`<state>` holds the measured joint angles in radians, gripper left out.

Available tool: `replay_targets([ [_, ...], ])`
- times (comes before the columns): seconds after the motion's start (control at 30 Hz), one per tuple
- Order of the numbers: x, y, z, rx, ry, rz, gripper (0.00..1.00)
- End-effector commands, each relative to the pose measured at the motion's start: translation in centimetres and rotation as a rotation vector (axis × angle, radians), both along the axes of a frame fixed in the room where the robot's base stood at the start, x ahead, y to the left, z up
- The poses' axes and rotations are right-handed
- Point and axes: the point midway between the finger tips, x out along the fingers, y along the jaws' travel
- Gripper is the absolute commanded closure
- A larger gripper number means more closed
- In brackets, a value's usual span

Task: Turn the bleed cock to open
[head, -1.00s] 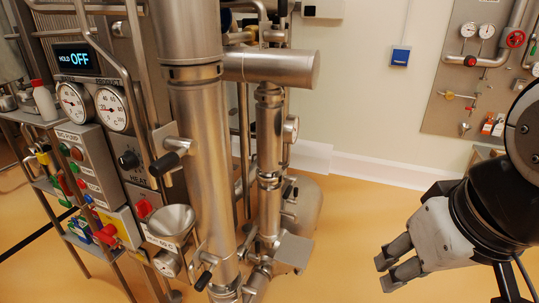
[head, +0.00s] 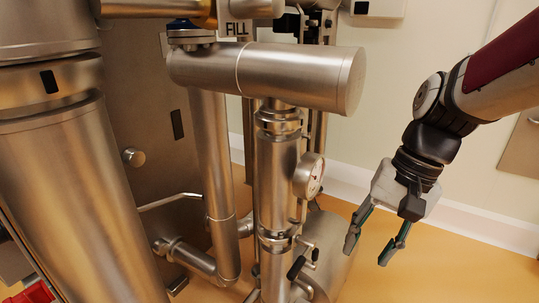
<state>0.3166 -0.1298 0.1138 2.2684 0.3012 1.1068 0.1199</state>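Small black-handled levers (head: 297,266) sit low on the vertical steel column (head: 277,190), below a round dial gauge (head: 311,176). One of them may be the bleed cock; no label on them is readable, so I cannot tell which, or its exact position. My gripper (head: 369,254) hangs pointing down to the right of the column and gauge. Its two fingers are spread apart with nothing between them, and it appears clear of the levers.
A thick horizontal steel cylinder (head: 290,75) crosses above the column. A large steel vessel (head: 75,210) fills the left side. A rounded steel body (head: 338,250) stands low behind the levers. Orange floor (head: 425,275) at right is open.

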Motion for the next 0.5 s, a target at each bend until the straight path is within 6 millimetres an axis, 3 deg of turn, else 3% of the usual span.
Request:
replay_targets([
  [0.03,1.7,-0.3,-2.2,0.047,0.052,-0.051,0.6],
  [0.5,13.6,-3.6,-17.1,0.546,0.404,-0.509,0.6],
])
